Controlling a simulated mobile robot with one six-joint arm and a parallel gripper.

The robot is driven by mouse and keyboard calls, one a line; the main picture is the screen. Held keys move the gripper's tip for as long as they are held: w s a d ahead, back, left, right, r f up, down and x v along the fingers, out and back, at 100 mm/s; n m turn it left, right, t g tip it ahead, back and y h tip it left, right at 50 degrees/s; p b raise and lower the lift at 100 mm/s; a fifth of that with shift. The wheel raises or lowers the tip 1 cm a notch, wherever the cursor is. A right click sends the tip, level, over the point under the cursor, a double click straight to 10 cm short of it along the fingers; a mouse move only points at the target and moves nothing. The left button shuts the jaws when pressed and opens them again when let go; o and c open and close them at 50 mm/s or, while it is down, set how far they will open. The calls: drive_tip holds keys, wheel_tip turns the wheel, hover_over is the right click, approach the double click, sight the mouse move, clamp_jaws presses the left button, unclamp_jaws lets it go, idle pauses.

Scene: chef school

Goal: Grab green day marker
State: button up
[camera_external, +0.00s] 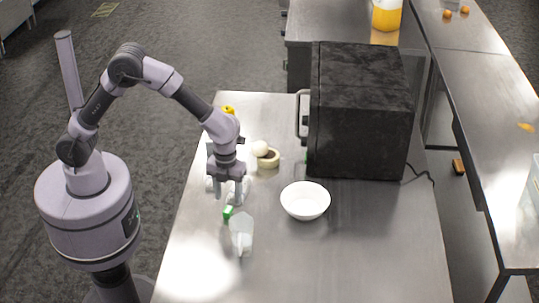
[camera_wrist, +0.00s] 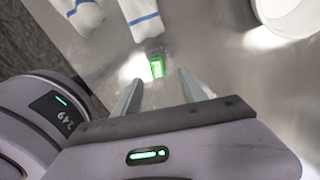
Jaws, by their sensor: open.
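The green day marker (camera_external: 228,212) is a small bright green block on the steel table, just below my gripper's fingertips. In the wrist view the green marker (camera_wrist: 156,66) lies just beyond the fingertips, between their lines, with a paler patch on its face. My gripper (camera_external: 226,198) points down over the table. In the wrist view its two fingers (camera_wrist: 160,82) are apart with nothing between them. Their exact height above the marker is hard to tell.
A white bowl (camera_external: 305,201) stands right, before a black oven (camera_external: 360,120). The front right of the table is clear.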

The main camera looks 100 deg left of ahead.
sight(228, 209)
drive_tip(key=f, duration=0.2)
drive_tip(key=f+b, duration=0.1)
drive_tip(key=f, duration=0.1)
drive_tip(key=f+b, duration=0.1)
drive_tip(key=f, duration=0.1)
drive_tip(key=shift+s+a+f, duration=0.1)
drive_tip(key=shift+s+f, duration=0.15)
drive_tip(key=shift+f, duration=0.1)
drive_tip(key=shift+r, duration=0.15)
drive_tip(key=shift+c, duration=0.7)
clamp_jaws()
